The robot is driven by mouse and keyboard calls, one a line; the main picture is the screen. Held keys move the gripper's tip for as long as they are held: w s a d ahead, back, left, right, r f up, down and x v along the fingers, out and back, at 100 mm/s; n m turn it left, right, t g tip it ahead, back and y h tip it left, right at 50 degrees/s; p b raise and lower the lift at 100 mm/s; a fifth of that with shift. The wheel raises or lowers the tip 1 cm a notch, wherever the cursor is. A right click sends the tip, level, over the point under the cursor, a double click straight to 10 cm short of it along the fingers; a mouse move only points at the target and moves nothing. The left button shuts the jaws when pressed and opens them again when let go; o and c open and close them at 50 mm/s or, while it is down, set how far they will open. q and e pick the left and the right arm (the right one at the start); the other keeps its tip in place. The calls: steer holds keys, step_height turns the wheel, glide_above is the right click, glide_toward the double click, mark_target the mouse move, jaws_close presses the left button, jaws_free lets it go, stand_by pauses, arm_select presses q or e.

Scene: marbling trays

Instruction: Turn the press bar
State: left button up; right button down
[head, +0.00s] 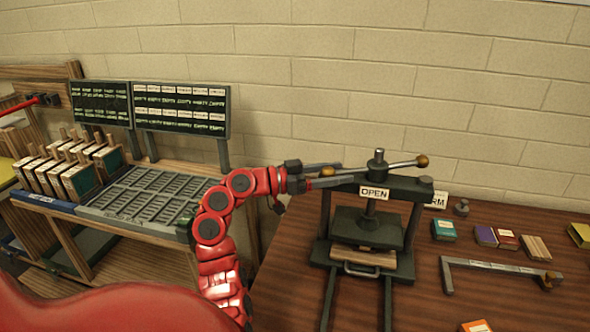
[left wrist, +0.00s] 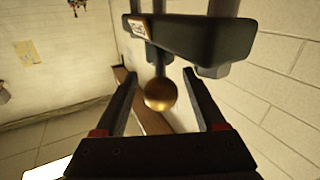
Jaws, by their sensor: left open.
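The press (head: 326,215) stands on the brown table in the head view, with an "OPEN" label (head: 374,192) on its dark crossbeam. The press bar (head: 398,164) crosses its top, with a brass knob (head: 422,161) at the right end. The bar's left end is largely hidden by my left gripper (head: 325,173), which reaches it from the left. In the left wrist view, a brass knob (left wrist: 160,95) shows between the open fingers of my left gripper (left wrist: 160,72), with gaps on both sides. My right gripper is not in view.
A metal bracket-shaped tool (head: 490,264) and small coloured boxes (head: 444,230) lie right of the press. A slotted grey tray (head: 150,200), upright blocks (head: 80,180) and dark boards (head: 180,108) are at left. The brick wall is close behind.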

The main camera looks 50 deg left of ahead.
arm_select(q)
steer(key=b+v, duration=0.2)
steer(key=v, duration=1.2)
